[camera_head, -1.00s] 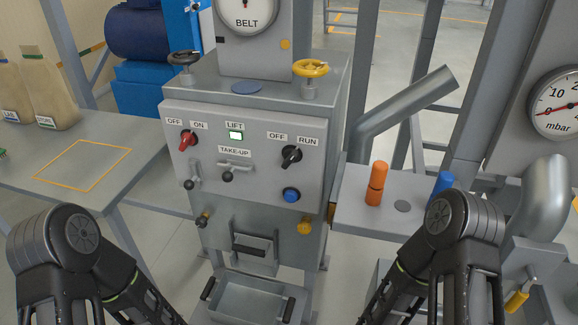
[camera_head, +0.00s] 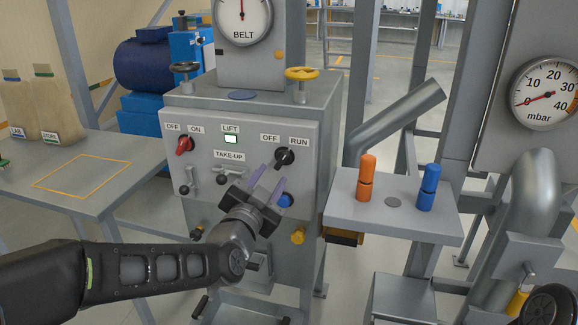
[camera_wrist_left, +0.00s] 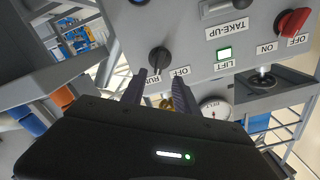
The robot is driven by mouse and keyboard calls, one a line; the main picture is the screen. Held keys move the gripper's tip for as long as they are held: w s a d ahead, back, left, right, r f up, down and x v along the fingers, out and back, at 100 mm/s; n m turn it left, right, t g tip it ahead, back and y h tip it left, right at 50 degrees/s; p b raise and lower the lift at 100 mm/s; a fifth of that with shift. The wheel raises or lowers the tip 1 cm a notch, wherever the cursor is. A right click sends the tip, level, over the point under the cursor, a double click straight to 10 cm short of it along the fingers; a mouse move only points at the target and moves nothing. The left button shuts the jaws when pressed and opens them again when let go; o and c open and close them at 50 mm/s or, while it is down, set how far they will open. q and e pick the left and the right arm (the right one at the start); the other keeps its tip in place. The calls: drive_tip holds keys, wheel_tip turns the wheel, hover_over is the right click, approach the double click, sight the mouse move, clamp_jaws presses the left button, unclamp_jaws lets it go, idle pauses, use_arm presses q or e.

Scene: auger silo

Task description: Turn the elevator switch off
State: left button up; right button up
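The panel of the grey machine carries a black knob (camera_head: 285,157) under the labels OFF and RUN; its pointer leans toward RUN. A red knob (camera_head: 185,145) sits under OFF and ON at the left. A lit green lamp (camera_head: 231,139) labelled LIFT is between them. My left gripper (camera_head: 266,186) is open and empty in front of the panel, just below and left of the black knob. In the left wrist view, upside down, the black knob (camera_wrist_left: 159,58) appears just beyond the spread fingertips (camera_wrist_left: 158,88).
A blue button (camera_head: 286,199) and the TAKE-UP lever (camera_head: 222,180) are close to my left gripper. A side shelf (camera_head: 345,207) at the right holds an orange peg (camera_head: 366,178) and a blue peg (camera_head: 428,188). A table (camera_head: 110,200) stands at the left.

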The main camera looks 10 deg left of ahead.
sight(282, 161)
use_arm(q)
drive_tip(key=w, duration=0.7)
drive_tip(key=shift+w+d, duration=0.3)
drive_tip(key=shift+w, duration=0.1)
drive_tip(key=shift+c, duration=0.6)
clamp_jaws()
